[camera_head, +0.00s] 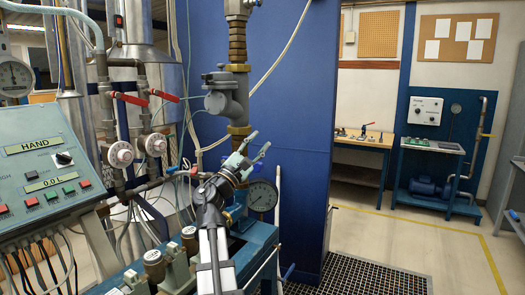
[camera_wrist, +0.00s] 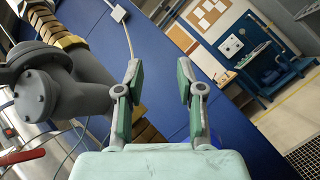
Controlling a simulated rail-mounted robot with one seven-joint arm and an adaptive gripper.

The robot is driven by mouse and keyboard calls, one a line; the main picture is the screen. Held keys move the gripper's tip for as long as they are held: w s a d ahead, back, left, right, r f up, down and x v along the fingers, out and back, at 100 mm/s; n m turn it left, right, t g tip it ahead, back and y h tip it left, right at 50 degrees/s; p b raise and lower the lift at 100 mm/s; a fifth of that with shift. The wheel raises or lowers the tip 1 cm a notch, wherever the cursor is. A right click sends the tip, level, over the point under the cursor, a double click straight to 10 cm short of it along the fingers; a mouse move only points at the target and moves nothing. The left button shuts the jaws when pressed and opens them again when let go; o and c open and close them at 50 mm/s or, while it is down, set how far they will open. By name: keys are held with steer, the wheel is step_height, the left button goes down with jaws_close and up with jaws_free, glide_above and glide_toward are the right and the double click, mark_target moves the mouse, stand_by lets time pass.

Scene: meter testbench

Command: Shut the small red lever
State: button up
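A small red lever (camera_head: 193,171) sits low on the pipework, just left of my gripper's wrist. Two longer red levers, a left one (camera_head: 130,99) and a right one (camera_head: 163,95), slant above the round white-faced fittings. A red lever (camera_wrist: 22,158) also shows at the lower left edge of the wrist view; I cannot tell which one it is. My gripper (camera_head: 260,144) is open and empty, its fingers pointing up and right beside the vertical pipe. In the wrist view its fingers (camera_wrist: 160,75) stand apart with the blue panel behind them.
A grey valve body (camera_head: 226,97) on the vertical pipe stands close above my gripper. The control box (camera_head: 42,165) fills the left. Thin hoses hang near the pipes. The floor (camera_head: 395,235) at right is clear.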

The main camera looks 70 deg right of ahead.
steer(key=shift+s+d+r+g+b, duration=0.15)
steer(key=shift+s+r+g+b, duration=0.1)
steer(key=shift+s+g, duration=0.25)
steer(key=shift+s+d+r+g+b, duration=0.2)
steer(key=shift+s+g, duration=0.2)
steer(key=shift+s, duration=0.2)
